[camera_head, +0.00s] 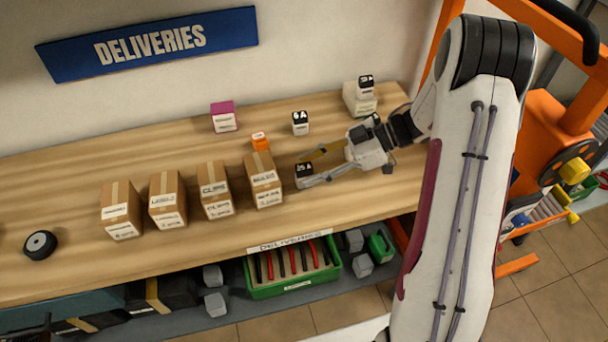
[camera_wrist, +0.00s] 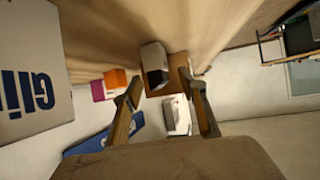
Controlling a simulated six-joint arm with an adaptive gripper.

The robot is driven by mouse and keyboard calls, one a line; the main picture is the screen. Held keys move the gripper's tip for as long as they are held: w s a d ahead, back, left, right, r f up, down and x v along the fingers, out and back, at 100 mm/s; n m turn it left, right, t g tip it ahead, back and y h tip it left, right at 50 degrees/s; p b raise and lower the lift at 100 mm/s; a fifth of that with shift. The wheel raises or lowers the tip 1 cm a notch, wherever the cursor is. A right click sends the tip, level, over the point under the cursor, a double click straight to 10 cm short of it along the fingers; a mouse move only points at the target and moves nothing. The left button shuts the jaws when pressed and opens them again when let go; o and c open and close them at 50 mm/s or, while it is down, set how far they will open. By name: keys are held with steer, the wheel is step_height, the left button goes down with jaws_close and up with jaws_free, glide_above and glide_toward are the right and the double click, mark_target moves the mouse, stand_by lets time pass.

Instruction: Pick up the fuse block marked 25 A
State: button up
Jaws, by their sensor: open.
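A small white fuse block with a black top (camera_head: 305,170) stands on the wooden bench, right of the cardboard boxes. Its tiny marking looks like 25 A but is hard to read. My gripper (camera_head: 308,168) reaches in from the right, open, with its fingers on either side of this block. In the wrist view a white block with a black face (camera_wrist: 155,65) shows in line with the gap between my open fingers (camera_wrist: 163,92), with space on both sides. I cannot tell how deep it lies between them. Another fuse block, marked 6 A (camera_head: 300,122), stands further back.
A third fuse block (camera_head: 366,84) sits on a pale box (camera_head: 360,103) at back right. Several cardboard boxes, the nearest here (camera_head: 264,180), stand left of my gripper. An orange block (camera_head: 260,141) and a magenta-topped box (camera_head: 223,117) stand behind.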

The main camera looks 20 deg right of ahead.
steer(key=shift+x, duration=1.2)
steer(key=shift+d, duration=0.1)
jaws_close()
